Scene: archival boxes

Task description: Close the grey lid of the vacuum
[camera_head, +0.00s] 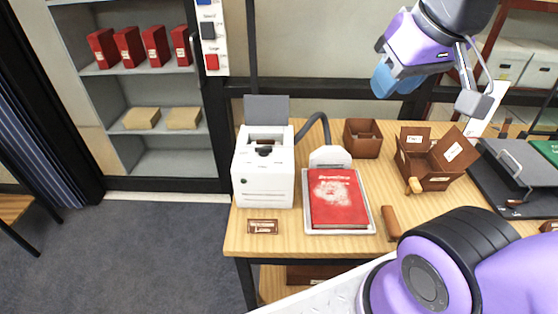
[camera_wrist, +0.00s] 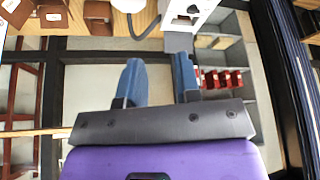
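The vacuum (camera_head: 263,175) is a white box at the left end of the wooden table. Its grey lid (camera_head: 267,109) stands upright and open at the back, above a top opening with dark parts inside. My gripper (camera_head: 398,79) is raised at the upper right, well above and to the right of the vacuum, and touches nothing. In the wrist view my gripper (camera_wrist: 158,82) shows two blue fingers spread apart with nothing between them. The vacuum (camera_wrist: 190,13) is at the top of that view, with what looks like the grey lid (camera_wrist: 179,42) below it.
A dark hose (camera_head: 317,127) runs from the vacuum to a white nozzle (camera_head: 330,157). A red book (camera_head: 338,199) lies on a white tray (camera_head: 370,226). Brown boxes (camera_head: 362,139) stand to the right. A shelf (camera_head: 150,80) with red boxes is at the back left.

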